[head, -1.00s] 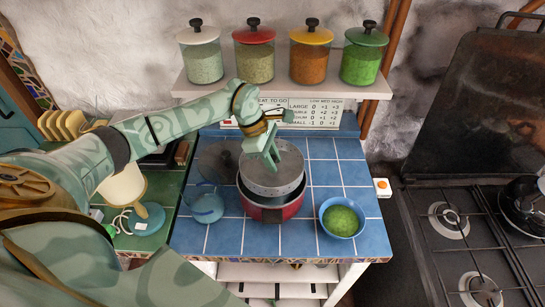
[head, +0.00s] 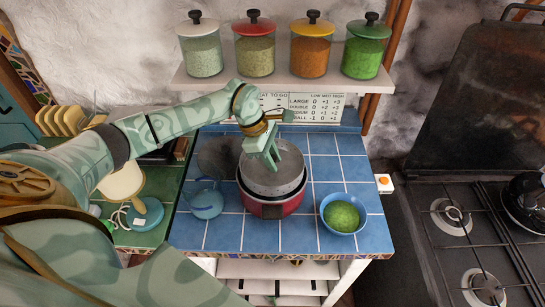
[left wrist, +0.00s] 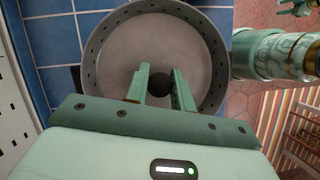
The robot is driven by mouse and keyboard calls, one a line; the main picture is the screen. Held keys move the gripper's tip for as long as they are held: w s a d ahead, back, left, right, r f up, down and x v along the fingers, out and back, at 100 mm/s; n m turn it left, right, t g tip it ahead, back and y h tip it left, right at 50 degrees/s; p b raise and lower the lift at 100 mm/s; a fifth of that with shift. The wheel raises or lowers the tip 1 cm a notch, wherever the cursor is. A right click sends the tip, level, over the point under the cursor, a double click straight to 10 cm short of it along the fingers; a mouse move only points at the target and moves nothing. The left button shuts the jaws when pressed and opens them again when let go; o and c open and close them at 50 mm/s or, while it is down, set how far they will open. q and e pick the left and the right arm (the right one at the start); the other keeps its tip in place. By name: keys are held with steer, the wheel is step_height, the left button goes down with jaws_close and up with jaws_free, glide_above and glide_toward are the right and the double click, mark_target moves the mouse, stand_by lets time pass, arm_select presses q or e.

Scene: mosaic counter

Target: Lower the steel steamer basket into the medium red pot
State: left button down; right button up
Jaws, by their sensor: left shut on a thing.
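The steel steamer basket (head: 290,162) is partly inside the red pot (head: 272,208) on the blue tiled counter. Its grey wall still shows above the pot's dark rim, and it looks about level. My left gripper (head: 271,160) reaches down into the basket from above. In the left wrist view, the gripper (left wrist: 160,88) is shut on the dark knob (left wrist: 160,83) at the middle of the basket floor (left wrist: 125,60). The basket hides the pot's inside. My right gripper is not in the head view; a green part at the left wrist view's top right may be it.
A dark round lid (head: 213,155) lies behind the teapot. Jars (head: 255,50) line the shelf above. The stove (head: 455,235) is at right.

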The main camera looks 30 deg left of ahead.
mark_target(273, 175)
arm_select(q)
steer(key=shift+f+b, duration=1)
steer(key=shift+f, duration=0.55)
steer(key=shift+f, duration=0.1)
steer(key=shift+f+b, duration=0.75)
steer(key=shift+f, duration=0.15)
steer(key=shift+d+f, duration=0.1)
steer(key=shift+f, duration=0.25)
steer(key=shift+f, duration=0.1)
steer(key=shift+f+b, duration=0.1)
steer(key=shift+b, duration=0.25)
steer(key=shift+f, duration=0.3)
